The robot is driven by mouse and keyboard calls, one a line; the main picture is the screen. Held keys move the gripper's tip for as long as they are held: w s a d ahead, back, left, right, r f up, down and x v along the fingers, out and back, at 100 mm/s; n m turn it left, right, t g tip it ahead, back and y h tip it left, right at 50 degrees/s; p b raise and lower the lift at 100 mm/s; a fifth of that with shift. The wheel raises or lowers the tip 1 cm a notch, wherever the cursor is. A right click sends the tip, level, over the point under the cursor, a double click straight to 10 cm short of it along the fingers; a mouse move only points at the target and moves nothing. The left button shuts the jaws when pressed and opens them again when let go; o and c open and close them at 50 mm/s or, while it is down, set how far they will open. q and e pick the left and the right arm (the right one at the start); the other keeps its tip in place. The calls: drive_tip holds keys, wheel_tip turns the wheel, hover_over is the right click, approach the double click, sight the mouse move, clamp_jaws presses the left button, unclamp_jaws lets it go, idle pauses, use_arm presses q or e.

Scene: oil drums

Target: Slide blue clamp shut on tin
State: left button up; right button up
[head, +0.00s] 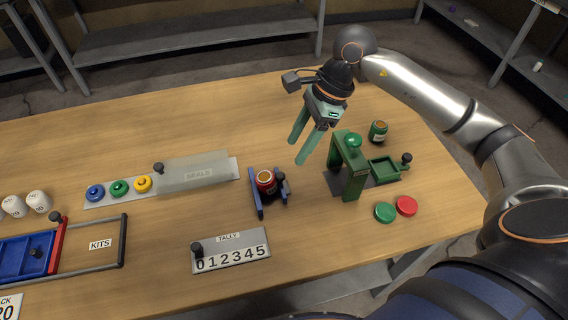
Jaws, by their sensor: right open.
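The blue clamp (257,207) stands near the middle of the table, with a long blue wall on its left and a dark block with a knob (283,187) on its right. A red tin (266,184) with an orange-brown top stands between them. I cannot tell whether the dark block touches the tin. My right gripper (297,152) has green fingers, spread apart and empty. It hangs above and to the right of the clamp, clear of it, pointing down and left. My left gripper is not in view.
A green press (348,180) stands right of the clamp, with a green tray (384,171) and green jar (378,132) beyond it. Green (385,212) and red (406,205) lids lie in front. A seals rack (195,176) is left, a tally board (231,250) in front.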

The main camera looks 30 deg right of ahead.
sight(281, 175)
drive_tip(key=x, duration=0.8)
drive_tip(key=shift+p, duration=0.4)
drive_tip(key=shift+c, duration=0.2)
drive_tip(key=shift+r, duration=0.1)
clamp_jaws()
idle(0.6)
